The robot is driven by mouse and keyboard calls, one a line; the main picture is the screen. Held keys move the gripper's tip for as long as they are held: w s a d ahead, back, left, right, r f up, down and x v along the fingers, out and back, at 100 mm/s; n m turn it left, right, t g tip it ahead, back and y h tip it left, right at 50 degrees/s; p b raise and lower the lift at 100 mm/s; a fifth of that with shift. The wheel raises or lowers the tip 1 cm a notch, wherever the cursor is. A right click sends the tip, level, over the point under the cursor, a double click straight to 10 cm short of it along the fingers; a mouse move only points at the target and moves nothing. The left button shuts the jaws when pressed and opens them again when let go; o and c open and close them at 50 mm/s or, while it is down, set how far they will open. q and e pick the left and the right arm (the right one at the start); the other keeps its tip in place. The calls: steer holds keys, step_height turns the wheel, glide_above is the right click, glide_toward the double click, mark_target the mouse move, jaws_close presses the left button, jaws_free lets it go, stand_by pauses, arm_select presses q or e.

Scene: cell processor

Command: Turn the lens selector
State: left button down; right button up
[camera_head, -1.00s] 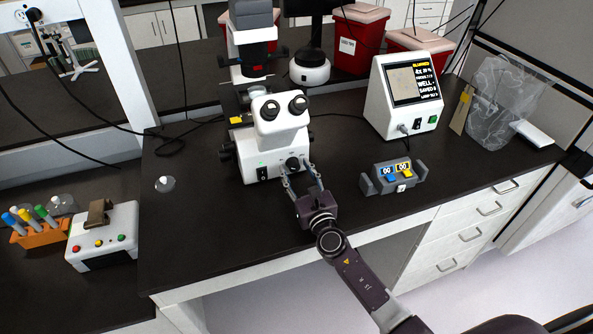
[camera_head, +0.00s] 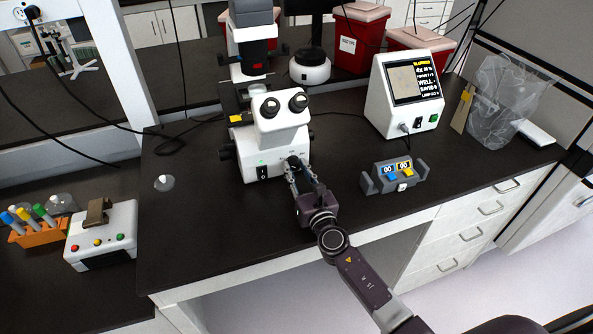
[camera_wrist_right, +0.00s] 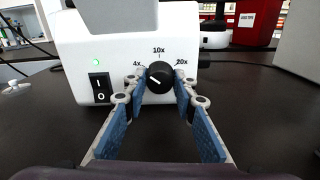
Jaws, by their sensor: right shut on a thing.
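The lens selector is a black round knob (camera_wrist_right: 160,77) on the front of the white microscope (camera_head: 276,138). My left gripper is not in view.
A monitor box (camera_head: 378,105) with a lit screen stands right of the microscope. A grey control block (camera_head: 381,183) with blue and yellow buttons sits to the gripper's right. A power switch (camera_wrist_right: 101,88) is left of the knob.

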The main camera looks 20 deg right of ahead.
steer(key=m+b, duration=0.2)
steer(key=m, duration=0.3)
steer(key=shift+m, duration=0.3)
steer(key=shift+d+m+b, duration=0.1)
steer(key=shift+m+b, duration=0.4)
steer(key=shift+m, duration=1.7)
steer(key=o, duration=1.2)
steer(key=shift+c, duration=0.2)
steer(key=shift+s, duration=0.25)
steer(key=s, duration=1.1)
steer(key=shift+s+d, duration=0.25)
steer(key=shift+s, duration=0.05)
